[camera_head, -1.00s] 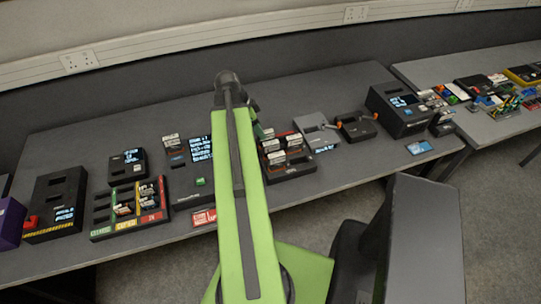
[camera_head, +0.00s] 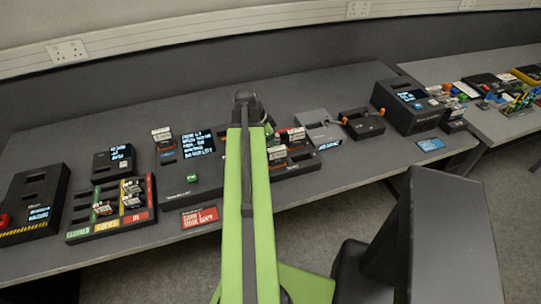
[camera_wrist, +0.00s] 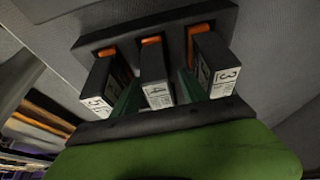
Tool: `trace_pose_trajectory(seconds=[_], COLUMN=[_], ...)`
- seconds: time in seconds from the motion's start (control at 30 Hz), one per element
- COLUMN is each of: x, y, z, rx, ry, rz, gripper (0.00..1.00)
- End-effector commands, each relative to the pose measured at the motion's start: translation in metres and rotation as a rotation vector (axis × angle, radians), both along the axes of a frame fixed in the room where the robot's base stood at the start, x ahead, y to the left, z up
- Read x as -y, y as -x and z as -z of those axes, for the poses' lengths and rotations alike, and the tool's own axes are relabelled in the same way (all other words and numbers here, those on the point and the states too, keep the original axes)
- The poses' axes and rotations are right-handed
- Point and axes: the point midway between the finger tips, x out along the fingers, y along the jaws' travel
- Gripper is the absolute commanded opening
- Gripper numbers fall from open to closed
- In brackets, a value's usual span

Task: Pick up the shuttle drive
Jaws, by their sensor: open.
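In the wrist view, three dark upright drives with white labels stand in a dark slotted rack (camera_wrist: 95,45) with orange tabs. The left drive (camera_wrist: 98,88) and right drive (camera_wrist: 215,65) flank the middle drive (camera_wrist: 156,88). No readable label tells me which is the shuttle drive. My gripper (camera_wrist: 158,82) is open, its green fingers on either side of the middle drive; I cannot tell whether they touch it. In the head view, my arm partly hides a rack with drives (camera_head: 297,134), and my fingers are hidden.
The bench also holds a black unit with a lit screen (camera_head: 199,144), a tray with coloured labels (camera_head: 145,212), a grey device (camera_head: 318,124), a black box (camera_head: 410,108) and a red card (camera_head: 199,218). A second cluttered bench (camera_head: 480,122) stands at right.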

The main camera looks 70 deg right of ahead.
Motion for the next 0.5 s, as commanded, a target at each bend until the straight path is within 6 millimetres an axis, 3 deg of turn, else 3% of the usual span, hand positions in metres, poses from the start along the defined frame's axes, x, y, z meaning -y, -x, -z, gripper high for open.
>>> trace_pose_trajectory(seconds=[0.03,0.27,0.5], x=[0.0016,0.0021,0.0019], y=[0.0016,0.0023,0.0020], z=[0.0120,0.0086,0.0085], rx=[0.000,0.000,0.000], ry=[0.000,0.000,0.000], rz=[0.000,-0.001,-0.001], gripper=[0.51,0.51,0.20])
